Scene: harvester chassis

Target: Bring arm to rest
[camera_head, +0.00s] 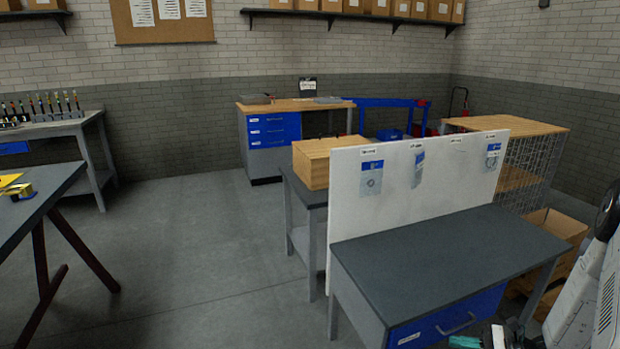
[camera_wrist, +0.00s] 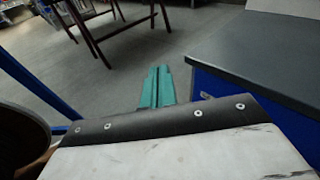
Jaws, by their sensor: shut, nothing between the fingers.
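My gripper (camera_head: 466,342) shows at the bottom right edge of the head view, low in front of the blue drawer of the near workbench (camera_head: 450,250). Its teal fingers also show in the wrist view (camera_wrist: 157,72), side by side and shut with nothing between them. They point out over the grey floor, left of the workbench top (camera_wrist: 265,60). Part of my white arm stands at the right edge of the head view. The lower part of the gripper is cut off by the frame.
A white panel (camera_head: 400,215) with hanging packets stands behind the near workbench. A cardboard box (camera_head: 552,228) and a wire-mesh shelf (camera_head: 535,165) are to the right. A dark table (camera_head: 45,195) is at the left. The floor (camera_head: 200,240) between is clear.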

